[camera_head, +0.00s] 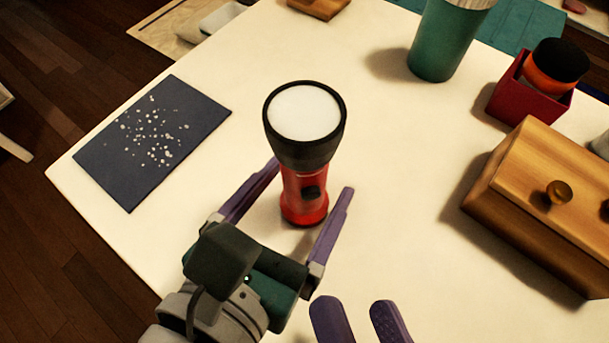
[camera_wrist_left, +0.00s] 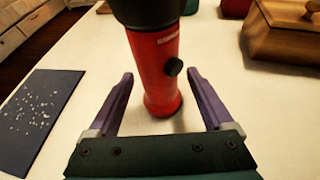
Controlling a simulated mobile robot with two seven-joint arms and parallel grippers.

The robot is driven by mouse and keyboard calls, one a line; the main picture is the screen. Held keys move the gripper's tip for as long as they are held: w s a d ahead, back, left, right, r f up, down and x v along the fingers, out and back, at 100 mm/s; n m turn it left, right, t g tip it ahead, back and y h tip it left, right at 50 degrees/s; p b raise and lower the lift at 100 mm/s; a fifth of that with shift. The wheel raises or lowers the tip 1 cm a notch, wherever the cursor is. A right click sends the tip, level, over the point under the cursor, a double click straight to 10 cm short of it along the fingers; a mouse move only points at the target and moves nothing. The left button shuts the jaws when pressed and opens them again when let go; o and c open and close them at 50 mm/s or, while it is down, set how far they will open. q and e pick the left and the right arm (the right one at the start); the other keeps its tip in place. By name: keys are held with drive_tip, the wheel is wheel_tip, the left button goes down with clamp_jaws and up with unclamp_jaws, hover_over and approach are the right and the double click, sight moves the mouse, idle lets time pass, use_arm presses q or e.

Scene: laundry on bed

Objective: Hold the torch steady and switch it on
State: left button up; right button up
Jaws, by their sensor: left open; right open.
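The torch (camera_head: 304,190) stands upright on the white table, with a red body, a wide black head and a pale lens facing up. Its dark switch (camera_head: 311,192) is on the side of the body and also shows in the left wrist view (camera_wrist_left: 174,67). I cannot tell whether the lens is lit. My left gripper (camera_head: 310,179) is open, with one purple finger on each side of the red body and visible gaps between. In the left wrist view the torch body (camera_wrist_left: 158,75) stands between the fingers. My right gripper (camera_head: 353,306) is open and empty at the bottom edge, nearer than the torch.
A dark blue speckled sheet (camera_head: 150,140) lies at the left. A wooden box (camera_head: 540,205) with a round knob is at the right. A green cup (camera_head: 442,45) and a red box (camera_head: 525,98) holding a black-lidded jar stand behind. The table around the torch is clear.

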use_arm(q)
drive_tip(key=shift+w+d+f, duration=0.15)
drive_tip(key=shift+w+d, duration=0.05)
drive_tip(key=shift+w, duration=0.2)
drive_tip(key=shift+c, duration=0.2)
clamp_jaws()
idle(0.3)
idle(0.4)
use_arm(e)
clamp_jaws()
idle(0.3)
idle(3.3)
